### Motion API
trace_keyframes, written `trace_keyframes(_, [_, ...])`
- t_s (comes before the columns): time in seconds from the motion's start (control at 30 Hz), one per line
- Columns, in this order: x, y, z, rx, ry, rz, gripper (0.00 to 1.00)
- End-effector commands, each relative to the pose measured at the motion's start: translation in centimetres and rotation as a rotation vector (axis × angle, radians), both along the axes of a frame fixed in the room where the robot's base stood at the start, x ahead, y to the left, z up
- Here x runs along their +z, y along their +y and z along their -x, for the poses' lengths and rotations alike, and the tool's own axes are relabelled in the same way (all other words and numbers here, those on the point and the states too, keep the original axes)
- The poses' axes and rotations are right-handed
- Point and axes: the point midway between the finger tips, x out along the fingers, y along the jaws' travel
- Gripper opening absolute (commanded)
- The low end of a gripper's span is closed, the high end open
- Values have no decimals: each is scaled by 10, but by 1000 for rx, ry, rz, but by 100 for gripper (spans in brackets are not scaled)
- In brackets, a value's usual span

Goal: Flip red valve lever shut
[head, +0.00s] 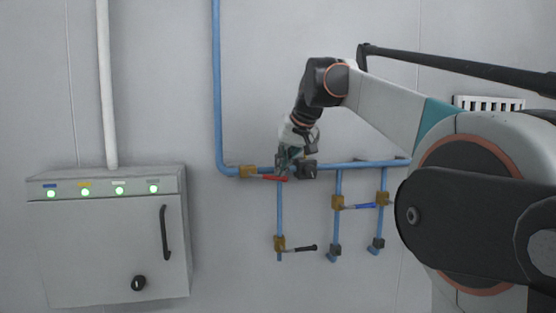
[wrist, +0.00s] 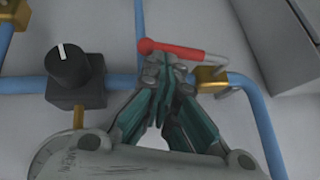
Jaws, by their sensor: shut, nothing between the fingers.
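The red valve lever (head: 274,178) lies roughly along the horizontal blue pipe, pointing right from its brass valve body (head: 248,171). In the wrist view, the red lever (wrist: 180,50) runs from a round red knob on the left to a bare metal arm at the brass valve (wrist: 210,78). My gripper (head: 283,172) is at the lever's free end in the head view. In the wrist view, my gripper (wrist: 167,68) is shut and empty, its tips just beside the lever near the knob. I cannot tell whether they touch it.
A black knob with a white mark (wrist: 74,65) sits on the pipe beside my gripper. Below are a black-lever valve (head: 280,243) and a blue-lever valve (head: 338,202). A grey cabinet (head: 95,245) with several green lights stands at left.

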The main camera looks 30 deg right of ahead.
Motion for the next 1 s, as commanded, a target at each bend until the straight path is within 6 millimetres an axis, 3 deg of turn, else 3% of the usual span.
trace_keyframes(0.47, [-45, -6, 1, -4, -123, -421, 0])
trace_keyframes(1.0, [-89, 13, -4, 0, -263, -913, 0])
